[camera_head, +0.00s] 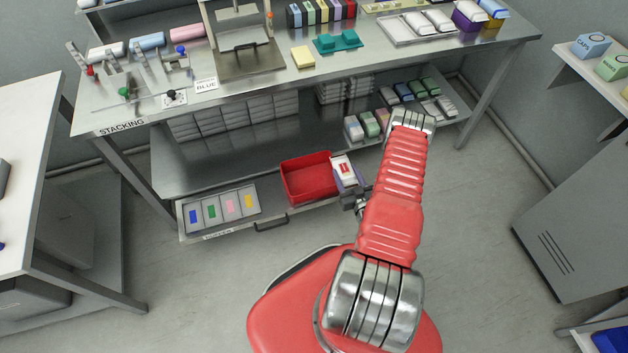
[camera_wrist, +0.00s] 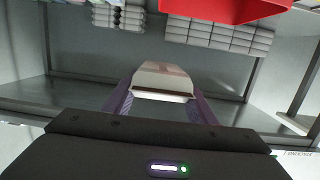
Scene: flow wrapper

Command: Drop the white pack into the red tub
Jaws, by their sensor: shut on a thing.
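The white pack (camera_head: 343,167) has a red label and is held in my gripper (camera_head: 348,184) just right of the red tub in the head view. In the wrist view the pack (camera_wrist: 163,80) sits between the two purple fingers of my gripper (camera_wrist: 161,98), which are shut on it. The red tub (camera_head: 301,192) is open-topped and looks empty in the part I see. In the wrist view part of the tub (camera_wrist: 222,10) shows at the top edge, apart from the pack. My arm hides nothing of the tub.
The floor (camera_head: 470,220) to the right is clear.

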